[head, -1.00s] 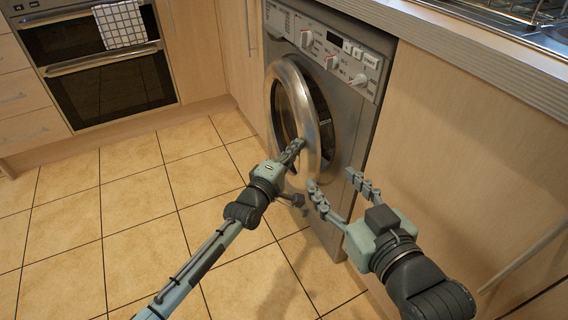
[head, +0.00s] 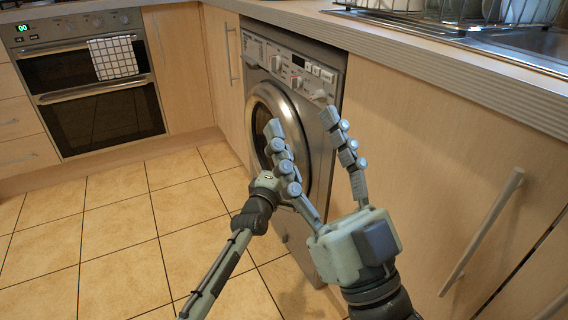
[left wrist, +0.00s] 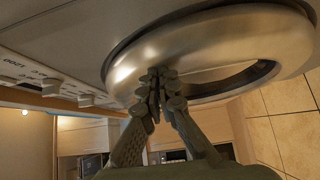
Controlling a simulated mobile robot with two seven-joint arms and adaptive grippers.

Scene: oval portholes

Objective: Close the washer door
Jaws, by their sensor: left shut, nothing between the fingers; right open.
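The washer (head: 310,155) is a silver-grey front loader set under the counter. Its round metal-rimmed door (head: 258,108) lies close to the washer's front; I cannot tell whether it is latched. In the left wrist view the door rim (left wrist: 210,52) fills the upper part. My left gripper (left wrist: 160,78) is shut and empty, its fingertips at the rim, seemingly touching it. In the head view its fingers are mostly hidden behind my right gripper. My right gripper (head: 302,124) is open and empty, its fingers spread in front of the washer and covering part of the door.
A counter (head: 440,55) with a sink and dish rack (head: 490,18) runs above the washer. A cupboard with a bar handle (head: 482,232) is at right. An oven (head: 100,105) with a checked towel stands at back left. The tiled floor (head: 120,235) is clear.

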